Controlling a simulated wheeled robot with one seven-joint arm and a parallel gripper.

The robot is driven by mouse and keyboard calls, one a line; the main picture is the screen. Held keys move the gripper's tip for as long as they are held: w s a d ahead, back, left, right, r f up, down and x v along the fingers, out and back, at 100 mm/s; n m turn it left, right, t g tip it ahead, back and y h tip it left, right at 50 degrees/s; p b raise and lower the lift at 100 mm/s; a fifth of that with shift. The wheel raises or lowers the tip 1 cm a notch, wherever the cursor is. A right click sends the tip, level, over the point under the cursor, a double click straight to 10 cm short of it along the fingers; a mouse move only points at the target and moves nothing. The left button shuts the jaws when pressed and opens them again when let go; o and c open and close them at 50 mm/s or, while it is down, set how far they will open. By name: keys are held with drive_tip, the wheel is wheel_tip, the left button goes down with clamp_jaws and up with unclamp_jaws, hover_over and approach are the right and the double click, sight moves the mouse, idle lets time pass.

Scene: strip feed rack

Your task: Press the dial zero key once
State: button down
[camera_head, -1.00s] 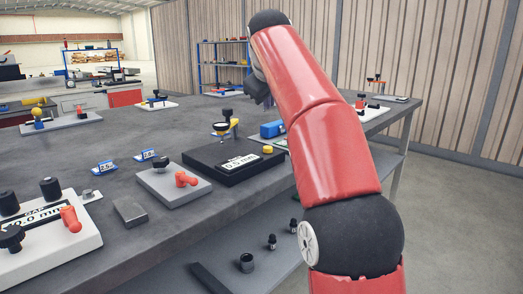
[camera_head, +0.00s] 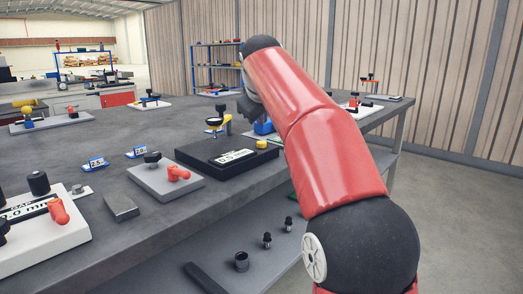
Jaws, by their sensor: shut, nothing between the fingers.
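A black block (camera_head: 205,163) with a white label reading in mm stands on the grey bench. A round yellow key (camera_head: 262,144) sits at its right rear corner; it may be the dial zero key, but I see no marking on it. My gripper (camera_head: 250,112) shows only as a dark shape beyond my red arm, above and behind the yellow key in the picture. It looks shut and empty. I cannot tell its distance from the key.
A grey plate (camera_head: 150,182) with a black knob and red handle lies left of the block. A white gap unit (camera_head: 72,238) stands at the front left, with a grey bar (camera_head: 121,207) beside it. A blue object (camera_head: 262,128) is partly hidden behind my arm.

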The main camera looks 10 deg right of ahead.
sight(262, 144)
drive_tip(key=shift+f+b, duration=0.7)
drive_tip(key=shift+f, duration=0.75)
idle(1.0)
drive_tip(key=shift+f, duration=0.4)
drive_tip(key=shift+f+b, duration=0.45)
idle(0.4)
drive_tip(key=shift+r, duration=0.1)
drive_tip(key=shift+r+p, duration=0.8)
drive_tip(key=shift+p, duration=0.2)
drive_tip(key=shift+r, duration=0.1)
